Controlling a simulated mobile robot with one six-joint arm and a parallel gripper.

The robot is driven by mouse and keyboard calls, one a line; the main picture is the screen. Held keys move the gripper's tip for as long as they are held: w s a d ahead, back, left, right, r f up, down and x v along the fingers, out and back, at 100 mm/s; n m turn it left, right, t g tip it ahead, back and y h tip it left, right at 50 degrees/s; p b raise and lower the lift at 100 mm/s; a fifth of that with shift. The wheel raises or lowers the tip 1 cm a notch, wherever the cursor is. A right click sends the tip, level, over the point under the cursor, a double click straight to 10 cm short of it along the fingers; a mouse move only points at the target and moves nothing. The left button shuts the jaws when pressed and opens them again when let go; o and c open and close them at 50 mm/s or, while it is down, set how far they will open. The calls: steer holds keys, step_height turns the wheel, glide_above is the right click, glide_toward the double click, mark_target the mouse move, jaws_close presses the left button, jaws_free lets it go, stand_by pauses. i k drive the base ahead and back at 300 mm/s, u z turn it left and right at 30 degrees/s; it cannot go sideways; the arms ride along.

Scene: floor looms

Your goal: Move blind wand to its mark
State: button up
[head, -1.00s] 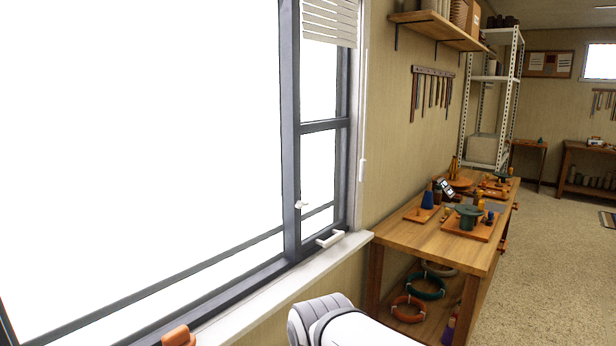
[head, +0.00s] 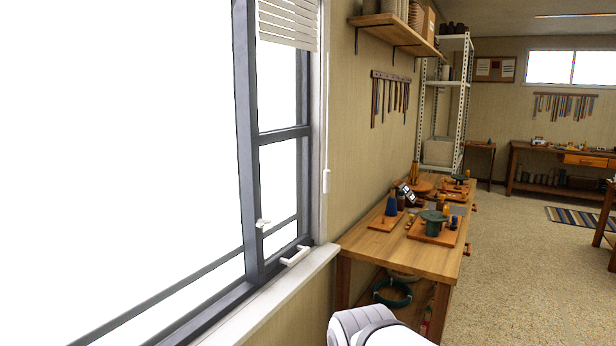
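The blind wand (head: 326,181) is a thin white rod hanging upright at the right side of the window, beside the white frame. Its thicker lower end is level with the middle of the window's side panes. The white slatted blind (head: 287,24) covers only the top of the narrow pane. I cannot pick out a mark for the wand. My gripper is not in view; only a white rounded part of my arm shows at the bottom, below and right of the wand.
A window sill (head: 270,300) runs below the window, with a white handle (head: 295,256) just above it. A wooden workbench (head: 375,245) with tools stands along the wall, under a shelf (head: 395,32). The carpeted floor (head: 510,270) to the right is open.

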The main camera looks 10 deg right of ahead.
mark_target(326, 172)
steer(key=z, duration=0.55)
steer(key=i, duration=1.05)
steer(key=z, duration=0.15)
